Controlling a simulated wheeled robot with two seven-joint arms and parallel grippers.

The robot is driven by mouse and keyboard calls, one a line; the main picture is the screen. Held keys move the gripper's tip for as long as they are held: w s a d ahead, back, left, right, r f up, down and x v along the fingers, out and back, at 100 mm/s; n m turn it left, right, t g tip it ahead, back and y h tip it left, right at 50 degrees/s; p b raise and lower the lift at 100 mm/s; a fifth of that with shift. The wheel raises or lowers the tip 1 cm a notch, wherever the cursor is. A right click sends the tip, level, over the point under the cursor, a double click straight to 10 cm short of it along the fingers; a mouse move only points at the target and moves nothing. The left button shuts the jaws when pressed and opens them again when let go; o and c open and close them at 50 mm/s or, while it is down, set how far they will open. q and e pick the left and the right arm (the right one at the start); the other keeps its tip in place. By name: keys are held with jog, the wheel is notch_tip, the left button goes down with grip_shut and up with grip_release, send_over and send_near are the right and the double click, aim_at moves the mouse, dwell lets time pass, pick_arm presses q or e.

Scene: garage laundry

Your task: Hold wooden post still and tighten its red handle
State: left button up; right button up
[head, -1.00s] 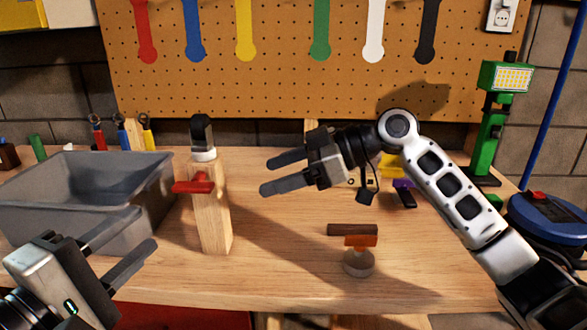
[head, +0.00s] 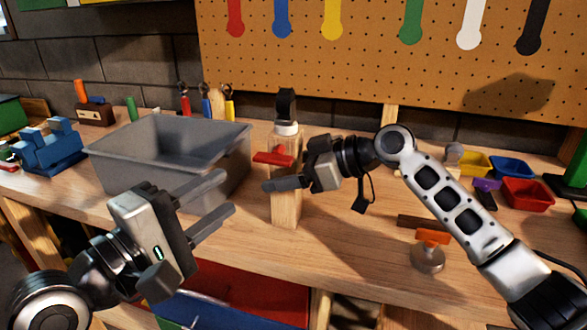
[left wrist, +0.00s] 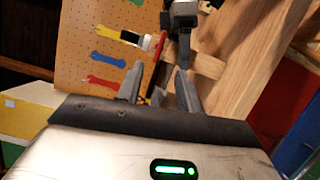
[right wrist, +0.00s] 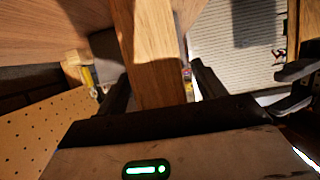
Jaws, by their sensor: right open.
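The wooden post (head: 286,208) stands upright on the bench, with a white collar and black top. Its red handle (head: 273,158) sticks out to the left near the top. My right gripper (head: 268,186) is open at the post below the handle. In the right wrist view the post (right wrist: 150,45) runs between its two fingers; I cannot tell whether they touch it. My left gripper (head: 227,193) is open and empty, in front and to the left of the post, its fingers pointing towards it. In the left wrist view the handle (left wrist: 158,50) lies ahead of its fingers.
A grey bin (head: 140,160) stands left of the post, behind my left gripper. An orange-handled piece (head: 432,237) and a brown block stand at the right front. Small coloured trays (head: 525,190) are at the back right. A pegboard (head: 370,70) rises behind.

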aim_at(268, 163)
jog(key=c, duration=1.3)
pick_arm(q)
jog(key=shift+c, duration=0.7)
pick_arm(e)
jog(key=shift+o, duration=0.2)
pick_arm(q)
jog(key=w+d, duration=0.2)
jog(key=w, duration=0.1)
jog(key=w+d+m, duration=0.1)
jog(key=w+d, duration=0.2)
jog(key=w+d+m, duration=0.1)
jog(key=w+d, duration=0.1)
jog(key=w, duration=0.1)
jog(key=shift+w+d+r+g, duration=0.2)
jog(key=shift+w+r+g, duration=0.05)
jog(key=shift+g, duration=0.15)
grip_shut()
